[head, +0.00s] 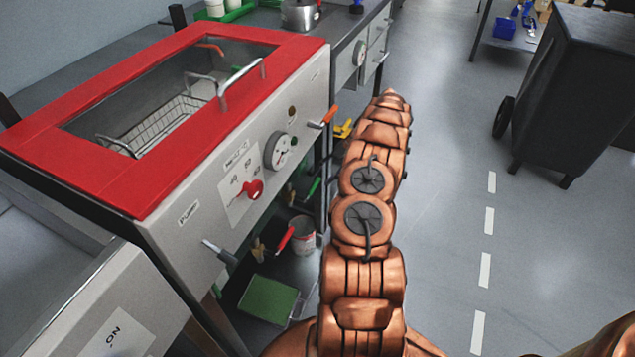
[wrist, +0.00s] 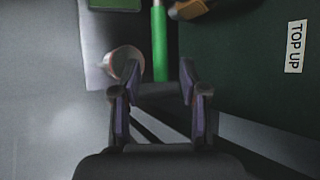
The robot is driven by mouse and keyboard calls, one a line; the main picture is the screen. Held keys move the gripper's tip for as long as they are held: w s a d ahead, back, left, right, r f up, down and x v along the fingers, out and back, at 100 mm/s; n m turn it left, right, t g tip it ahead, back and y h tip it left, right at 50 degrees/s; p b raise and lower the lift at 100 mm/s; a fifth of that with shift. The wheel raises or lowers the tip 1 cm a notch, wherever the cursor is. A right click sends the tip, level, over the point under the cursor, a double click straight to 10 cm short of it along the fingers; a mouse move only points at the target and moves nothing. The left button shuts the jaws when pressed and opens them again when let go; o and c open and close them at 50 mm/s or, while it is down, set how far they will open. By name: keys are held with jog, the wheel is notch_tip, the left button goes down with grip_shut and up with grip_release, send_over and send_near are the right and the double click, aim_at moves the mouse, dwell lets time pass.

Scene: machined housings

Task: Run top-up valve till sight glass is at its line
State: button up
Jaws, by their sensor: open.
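A washer with a red top (head: 95,135) and a grey front panel stands at left in the head view. An orange-handled lever (head: 328,117) sticks out near the panel's right end; I cannot tell whether it is the top-up valve. A small brownish round window (head: 292,111) sits above the gauge; it may be the sight glass, but no level or line is readable. In the wrist view a TOP UP label (wrist: 295,46) is on a dark surface. My gripper (wrist: 157,85) is open and empty there. An orange-brown part (wrist: 190,9) shows at the top edge, apart from the fingers.
A bucket (head: 302,238) and a green tray (head: 268,299) lie low beside the washer. A green bar (wrist: 159,42) shows beyond my fingers. A black wheeled bin (head: 580,90) stands right; the aisle is clear.

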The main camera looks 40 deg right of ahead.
jog(key=v, duration=0.7)
jog(key=shift+d, duration=0.2)
jog(key=shift+r, duration=0.25)
dwell(1.7)
